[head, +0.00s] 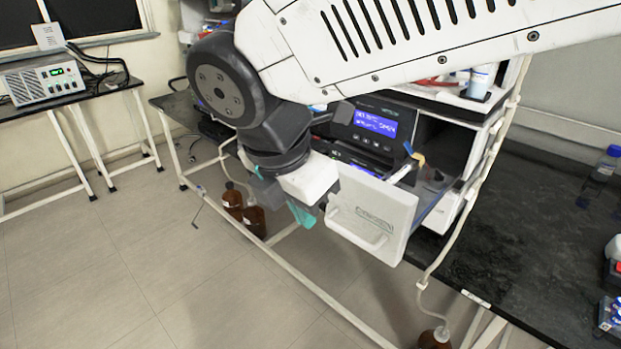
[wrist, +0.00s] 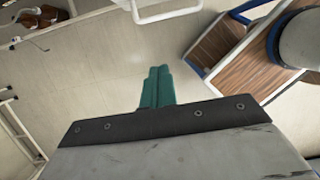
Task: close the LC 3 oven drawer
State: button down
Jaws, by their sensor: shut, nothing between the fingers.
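The LC 3 oven drawer (head: 372,215) stands pulled out from its instrument stack, its white front panel well ahead of the housing. A white loop handle (head: 357,234) is on the lower part of that front. In the wrist view the handle shows at the top edge (wrist: 168,14). My gripper (head: 301,215) has teal fingers, shut together and empty, pointing down just left of the drawer front in the head view. The fingers also show in the wrist view (wrist: 158,88), apart from the handle. My arm hides part of the stack.
A display module (head: 376,124) sits left of the drawer's opening. Brown bottles (head: 253,220) stand low by the bench frame. A pale tube (head: 470,200) hangs at the stack's right. The dark bench (head: 530,240) continues right. The floor (head: 120,270) in front is clear.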

aim_at(329, 220)
jog(key=w+d+f, duration=0.1)
jog(key=f, duration=0.1)
jog(key=w+d+f, duration=0.1)
jog(key=w+f, duration=0.1)
jog(key=w+d+f, duration=0.1)
jog(key=shift+w+d+f, duration=0.15)
jog(key=shift+w+f, duration=0.05)
jog(key=shift+f, duration=0.2)
jog(key=shift+w+d, duration=0.1)
